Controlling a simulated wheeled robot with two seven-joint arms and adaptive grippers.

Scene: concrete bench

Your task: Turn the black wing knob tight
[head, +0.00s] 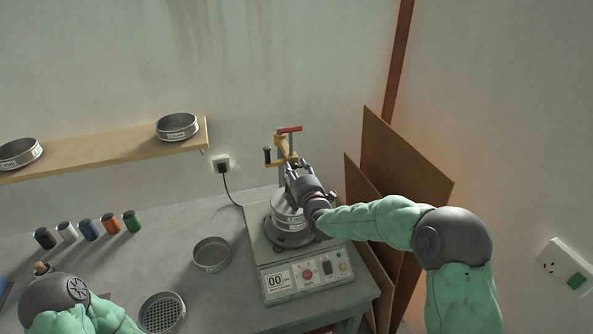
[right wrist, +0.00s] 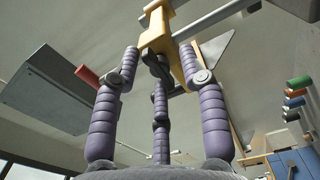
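The yellow clamp (head: 281,158) sits on a post behind the sieve stack (head: 288,221) of the shaker. It carries a red grip (head: 290,129) and a black upright grip (head: 267,155). In the right wrist view the yellow clamp (right wrist: 157,30) is overhead, with a dark part that looks like the black wing knob (right wrist: 155,66) beneath it. My right gripper (head: 292,170) is at the clamp and hides part of it. In its wrist view its fingers (right wrist: 160,85) stand apart around the knob; contact cannot be made out. My left gripper is out of view.
The shaker (head: 305,278) stands on the grey bench (head: 223,290). Loose sieves (head: 211,254) (head: 162,313) and several coloured cans (head: 88,230) lie to the left. A shelf (head: 100,150) is on the wall. Brown boards (head: 400,165) lean at the right.

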